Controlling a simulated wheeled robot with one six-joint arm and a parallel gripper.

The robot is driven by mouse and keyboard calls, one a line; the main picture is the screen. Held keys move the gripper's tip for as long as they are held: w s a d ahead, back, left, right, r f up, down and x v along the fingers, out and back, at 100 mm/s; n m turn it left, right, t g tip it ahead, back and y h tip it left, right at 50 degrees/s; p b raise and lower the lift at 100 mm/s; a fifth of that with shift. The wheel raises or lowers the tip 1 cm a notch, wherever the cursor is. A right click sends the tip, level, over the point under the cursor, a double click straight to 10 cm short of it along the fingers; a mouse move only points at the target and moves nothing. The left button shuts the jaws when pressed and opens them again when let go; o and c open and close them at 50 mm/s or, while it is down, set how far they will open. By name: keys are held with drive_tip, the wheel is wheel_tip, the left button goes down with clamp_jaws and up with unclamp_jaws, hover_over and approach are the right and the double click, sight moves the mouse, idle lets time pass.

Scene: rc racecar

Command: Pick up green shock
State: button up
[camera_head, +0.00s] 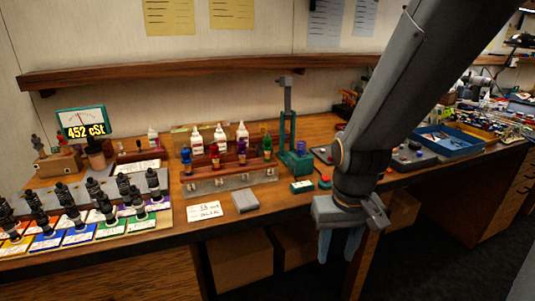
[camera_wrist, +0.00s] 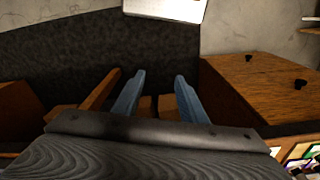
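A green shock (camera_head: 267,147) stands upright at the right end of a row of coloured shocks in a wooden and metal rack (camera_head: 232,181) on the workbench. My gripper (camera_head: 339,247) hangs in front of the bench's front edge, to the right of and nearer than the rack, pointing down. Its two blue fingers are apart with nothing between them; they also show in the wrist view (camera_wrist: 158,96). The wrist view does not show the green shock.
Blue (camera_head: 186,158), red (camera_head: 214,156) and purple (camera_head: 241,151) shocks share the rack. White bottles (camera_head: 220,136) stand behind it. A green press-like stand (camera_head: 290,140) rises just right of the green shock. Black shocks (camera_head: 104,204) on coloured cards fill the left.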

drive_tip(key=w+a+r+m+p, duration=0.15)
drive_tip(key=w+r+m, duration=0.25)
drive_tip(key=w, duration=0.5)
drive_tip(key=w+a+r+m+p, duration=0.1)
drive_tip(key=w+a+r+m, duration=0.15)
drive_tip(key=w+r, duration=0.45)
wheel_tip(320, 180, up, 5)
drive_tip(key=m, duration=1.1)
hover_over(268, 142)
drive_tip(key=shift+w+d+g, duration=0.15)
drive_tip(key=shift+d+g, duration=0.15)
drive_tip(key=shift+w+a+f+b, duration=0.1)
drive_tip(key=shift+w+f+b, duration=0.3)
drive_tip(key=shift+f, duration=0.2)
drive_tip(key=shift+w+a+f+p, duration=0.1)
drive_tip(key=shift+f+p, duration=1.55)
drive_tip(key=shift+f, duration=2.2)
drive_tip(key=shift+c, duration=0.2)
